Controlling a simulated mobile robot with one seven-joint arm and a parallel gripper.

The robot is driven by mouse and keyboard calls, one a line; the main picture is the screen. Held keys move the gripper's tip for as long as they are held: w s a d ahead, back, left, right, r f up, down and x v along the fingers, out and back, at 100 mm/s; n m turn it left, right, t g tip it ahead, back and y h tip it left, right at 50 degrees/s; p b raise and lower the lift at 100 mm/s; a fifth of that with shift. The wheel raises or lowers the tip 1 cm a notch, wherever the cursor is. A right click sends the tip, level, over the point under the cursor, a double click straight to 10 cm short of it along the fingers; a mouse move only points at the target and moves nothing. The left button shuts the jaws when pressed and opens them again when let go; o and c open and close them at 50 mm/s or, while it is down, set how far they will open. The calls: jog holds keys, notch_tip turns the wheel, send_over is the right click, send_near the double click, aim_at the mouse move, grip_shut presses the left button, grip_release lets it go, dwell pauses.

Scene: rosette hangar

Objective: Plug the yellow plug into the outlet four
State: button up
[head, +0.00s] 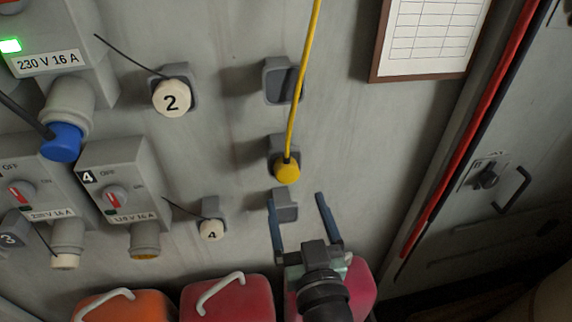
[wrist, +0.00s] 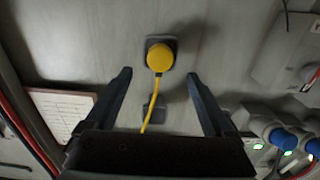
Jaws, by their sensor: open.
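The yellow plug (head: 287,172) sits in a small grey wall holder, its yellow cable running upward. In the wrist view the plug (wrist: 159,61) lies just beyond and between the fingertips, its cable passing below it in the picture. My gripper (head: 297,201) is open and empty, just below the plug in the head view; its fingers also show in the wrist view (wrist: 158,76). Outlet four (head: 120,185) is a grey box marked 4 at the left, with a red-marked knob and a downward socket (head: 145,242) showing yellow inside. The cap marked 4 (head: 212,229) sits in a separate wall holder.
A cap marked 2 (head: 172,97) and empty grey holders (head: 281,82) are on the wall. A blue plug (head: 61,143) is in the upper-left outlet. Red (head: 228,302) and orange (head: 125,306) canisters stand below. A framed chart (head: 428,40) hangs at upper right.

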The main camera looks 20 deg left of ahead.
aim_at(288, 177)
jog(key=x, duration=0.8)
jog(key=shift+a, duration=0.1)
jog(key=shift+b, duration=0.6)
dwell(0.9)
grip_shut()
dwell(0.5)
jog(key=shift+b+v, duration=0.9)
jog(key=shift+v, duration=2.05)
